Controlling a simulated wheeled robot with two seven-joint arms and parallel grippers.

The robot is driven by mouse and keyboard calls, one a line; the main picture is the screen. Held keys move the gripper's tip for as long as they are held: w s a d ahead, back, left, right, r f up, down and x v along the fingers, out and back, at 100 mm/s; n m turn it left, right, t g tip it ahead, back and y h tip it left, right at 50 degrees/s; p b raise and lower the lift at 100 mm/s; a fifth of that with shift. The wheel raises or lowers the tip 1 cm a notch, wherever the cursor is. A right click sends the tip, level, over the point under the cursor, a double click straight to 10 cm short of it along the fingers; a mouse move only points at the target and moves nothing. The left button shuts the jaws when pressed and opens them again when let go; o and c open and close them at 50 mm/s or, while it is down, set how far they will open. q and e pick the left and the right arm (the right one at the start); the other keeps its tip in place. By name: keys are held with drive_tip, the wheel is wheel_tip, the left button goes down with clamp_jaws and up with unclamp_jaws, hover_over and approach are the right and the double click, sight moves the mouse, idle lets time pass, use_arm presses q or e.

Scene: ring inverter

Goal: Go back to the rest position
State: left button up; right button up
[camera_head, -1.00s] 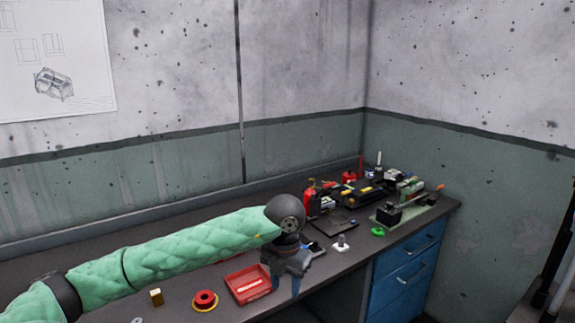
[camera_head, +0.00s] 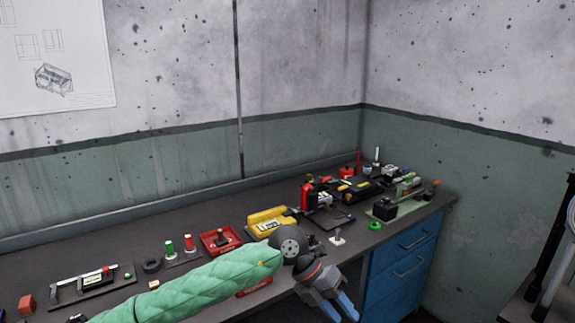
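My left arm's green padded sleeve comes in from the lower left. My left gripper (camera_head: 340,308) hangs past the front edge of the workbench (camera_head: 215,205), in front of the blue drawers. Its two blue fingers point down and look apart, with nothing seen between them. My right gripper is not in view.
A red tray (camera_head: 255,288) is mostly hidden behind my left arm. A white peg piece (camera_head: 337,238) and a green ring (camera_head: 375,226) lie near the front edge. Blue drawers (camera_head: 405,262) stand right.

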use_arm(q)
drive_tip(key=s+d+r+n+g+h, duration=0.1)
drive_tip(key=s+d+r+n+h, duration=0.2)
drive_tip(key=d+r+h, duration=0.5)
drive_tip(key=w+a+f+n+t+h, duration=0.2)
drive_tip(key=w+a+n+t+h, duration=0.45)
drive_tip(key=n+t, duration=0.55)
drive_tip(key=w+a+f+n+t+y, duration=0.5)
drive_tip(key=a+f+n+t+y, duration=0.45)
drive_tip(key=n, duration=0.45)
drive_tip(key=s+a+f+n+g+y, duration=0.1)
drive_tip(key=s+a+f+n+y, duration=0.2)
drive_tip(key=f, duration=0.5)
drive_tip(key=s+a+f+n+g+y, duration=0.1)
drive_tip(key=a+f+n+g+y, duration=0.15)
drive_tip(key=a+f+y, duration=0.4)
drive_tip(key=s+a+f+n+y, duration=0.2)
drive_tip(key=s+a+f+n, duration=0.15)
drive_tip(key=f, duration=0.65)
drive_tip(key=s+a+f+n+g, duration=0.1)
drive_tip(key=s+f+g, duration=0.3)
drive_tip(key=s, duration=0.5)
drive_tip(key=s+a+f+n+g, duration=0.1)
drive_tip(key=s+a+f+g, duration=0.2)
drive_tip(key=s+f, duration=0.5)
drive_tip(key=s+a+f+n+g, duration=0.1)
drive_tip(key=s+f+g, duration=0.4)
drive_tip(key=s, duration=0.6)
drive_tip(key=shift+a+f, duration=0.75)
drive_tip(key=shift+f, duration=0.1)
